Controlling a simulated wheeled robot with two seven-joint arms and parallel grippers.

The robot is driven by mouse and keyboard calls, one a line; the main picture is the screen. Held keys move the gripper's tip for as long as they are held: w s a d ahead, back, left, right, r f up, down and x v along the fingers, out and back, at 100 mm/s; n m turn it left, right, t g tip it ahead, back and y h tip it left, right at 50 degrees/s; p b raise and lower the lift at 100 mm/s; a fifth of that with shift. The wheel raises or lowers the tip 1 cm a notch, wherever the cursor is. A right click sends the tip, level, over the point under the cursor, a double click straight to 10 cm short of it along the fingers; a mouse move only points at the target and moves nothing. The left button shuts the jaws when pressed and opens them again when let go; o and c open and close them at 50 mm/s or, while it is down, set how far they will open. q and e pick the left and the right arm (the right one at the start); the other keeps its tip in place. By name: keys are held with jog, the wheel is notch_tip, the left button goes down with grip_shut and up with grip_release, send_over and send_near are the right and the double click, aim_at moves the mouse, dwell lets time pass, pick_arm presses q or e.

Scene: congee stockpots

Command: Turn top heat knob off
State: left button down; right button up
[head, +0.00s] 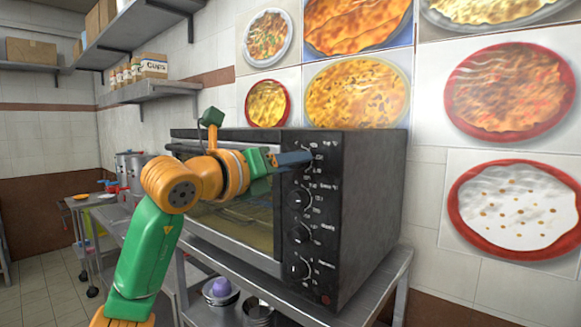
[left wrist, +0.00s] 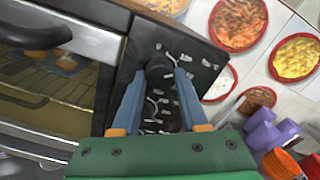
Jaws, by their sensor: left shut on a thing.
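A black oven (head: 360,200) with a dark control panel stands on a metal table. Its top heat knob (left wrist: 158,71) shows as a dark round shape between my left fingertips in the left wrist view. In the head view, my left gripper (head: 308,157) reaches the top of the panel and mostly covers that knob. In the left wrist view, the blue fingers of my left gripper (left wrist: 160,74) are closed on the knob's sides. The knob's exact setting is hard to read. My right gripper is not in view.
Below on the panel are a second knob (head: 300,198), a third knob (head: 300,233) and a lowest knob (head: 300,269). The metal table (head: 380,280) carries bowls (head: 220,292) on a lower shelf. A wall shelf (head: 150,91) and stockpots (head: 132,168) are at left.

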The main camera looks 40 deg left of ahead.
pick_arm(q)
jog(key=n+b, duration=0.1)
jog(key=n, duration=0.9)
jog(key=shift+r, duration=0.1)
jog(key=shift+n+b, duration=0.3)
jog(key=shift+n, duration=0.1)
jog(key=shift+c, duration=2.2)
grip_release()
jog(key=shift+s, duration=0.1)
